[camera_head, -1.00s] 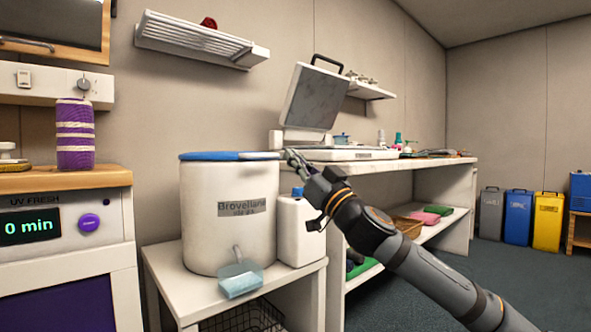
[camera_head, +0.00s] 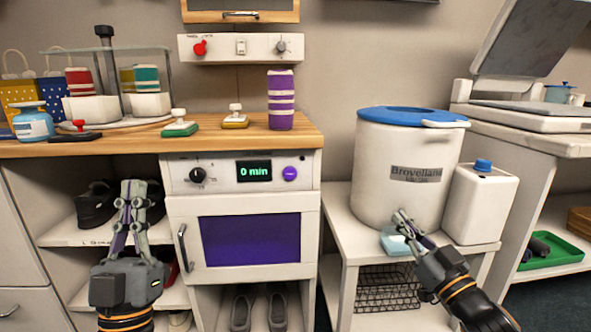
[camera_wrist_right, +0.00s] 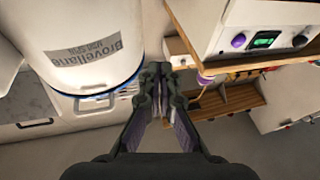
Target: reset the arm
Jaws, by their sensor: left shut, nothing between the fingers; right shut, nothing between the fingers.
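My left gripper (camera_head: 132,200) points up in front of the open shelves at the left of the head view. It is shut and holds nothing. My right gripper (camera_head: 402,218) is in front of the white bin with the blue lid (camera_head: 375,165), at the bin's lower part. It is shut and empty. In the right wrist view the right gripper's fingers (camera_wrist_right: 154,78) are together, with the bin (camera_wrist_right: 75,40) to their left.
A white jug with a blue cap (camera_head: 480,205) stands beside the bin. The UV oven (camera_head: 238,236) sits under the wooden counter (camera_head: 220,143). A purple striped cylinder (camera_head: 281,100) and several small items stand on the counter. Shoes (camera_head: 97,203) lie on the left shelf.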

